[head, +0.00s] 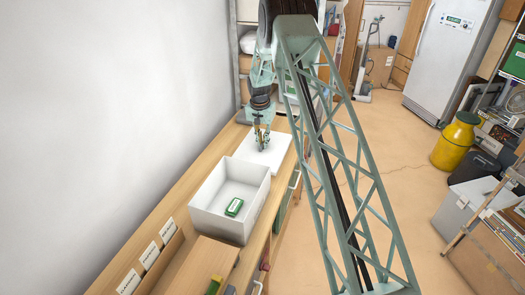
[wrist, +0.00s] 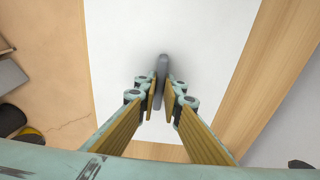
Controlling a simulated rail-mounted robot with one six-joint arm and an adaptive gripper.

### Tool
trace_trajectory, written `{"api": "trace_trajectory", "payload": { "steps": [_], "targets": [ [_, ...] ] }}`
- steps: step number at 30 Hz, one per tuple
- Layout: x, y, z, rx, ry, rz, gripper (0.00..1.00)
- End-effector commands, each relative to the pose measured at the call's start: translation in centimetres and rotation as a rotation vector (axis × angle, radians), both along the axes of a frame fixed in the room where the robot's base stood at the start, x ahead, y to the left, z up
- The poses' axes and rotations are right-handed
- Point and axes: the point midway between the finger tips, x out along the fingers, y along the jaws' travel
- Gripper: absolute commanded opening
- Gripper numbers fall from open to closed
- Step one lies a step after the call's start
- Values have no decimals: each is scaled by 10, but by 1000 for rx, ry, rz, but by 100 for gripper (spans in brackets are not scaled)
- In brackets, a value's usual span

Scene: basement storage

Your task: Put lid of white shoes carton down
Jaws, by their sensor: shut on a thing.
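The white lid (head: 276,157) is flat and level over the wooden bench, just behind the open white shoes carton (head: 215,217). My gripper (head: 261,140) points down at the lid's middle. In the wrist view my gripper (wrist: 160,88) is shut on the grey handle (wrist: 162,66) of the lid, and the white lid (wrist: 215,60) fills the middle of that view. I cannot tell whether the lid's underside touches the bench. The carton is uncovered, and a small green box (head: 234,207) lies inside it.
The wooden bench (head: 165,225) runs along the white wall, with labelled cards (head: 149,255) at its near left. A wooden box (head: 195,272) stands in front of the carton. A yellow canister (head: 456,140) and a fridge (head: 446,55) stand across the floor at right.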

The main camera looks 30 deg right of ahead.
Motion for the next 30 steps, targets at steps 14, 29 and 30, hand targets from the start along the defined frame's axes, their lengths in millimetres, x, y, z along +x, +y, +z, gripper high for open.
{"api": "trace_trajectory", "payload": {
  "steps": [14,29,30],
  "targets": [
    [1,0,-7,0,-1,0,0],
    [1,0,-43,0,-1,0,0],
    [1,0,-44,0,-1,0,0]
  ]
}}
